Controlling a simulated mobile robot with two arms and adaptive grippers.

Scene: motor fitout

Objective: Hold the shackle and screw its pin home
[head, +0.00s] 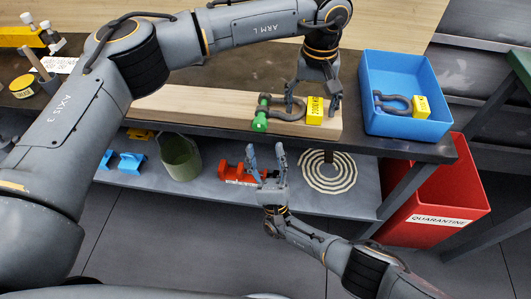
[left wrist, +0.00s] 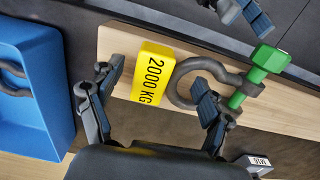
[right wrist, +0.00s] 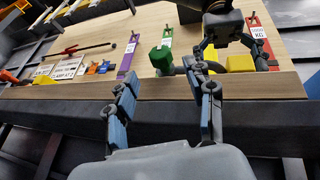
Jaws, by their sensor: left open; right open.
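The dark grey shackle (head: 280,103) lies on the wooden board (head: 190,105) near its right end, its green pin (head: 260,115) across the bow's open end. A yellow 2000 KG block (head: 314,113) sits against the bow's closed end. My left gripper (head: 314,94) is open above the block and bow; in the left wrist view (left wrist: 153,98) one finger is beyond the block, the other over the bow. My right gripper (head: 266,160) is open and empty, in front of the bench edge and below the pin. The pin's green head (right wrist: 160,57) shows ahead in the right wrist view. Thread engagement cannot be seen.
A blue bin (head: 390,60) holding another shackle (head: 393,102) with a yellow block stands right of the board. A red QUARANTINE bin (head: 440,190) is below right. The lower shelf holds a green bucket (head: 180,158), a red tool (head: 238,174) and a coiled rope (head: 328,172).

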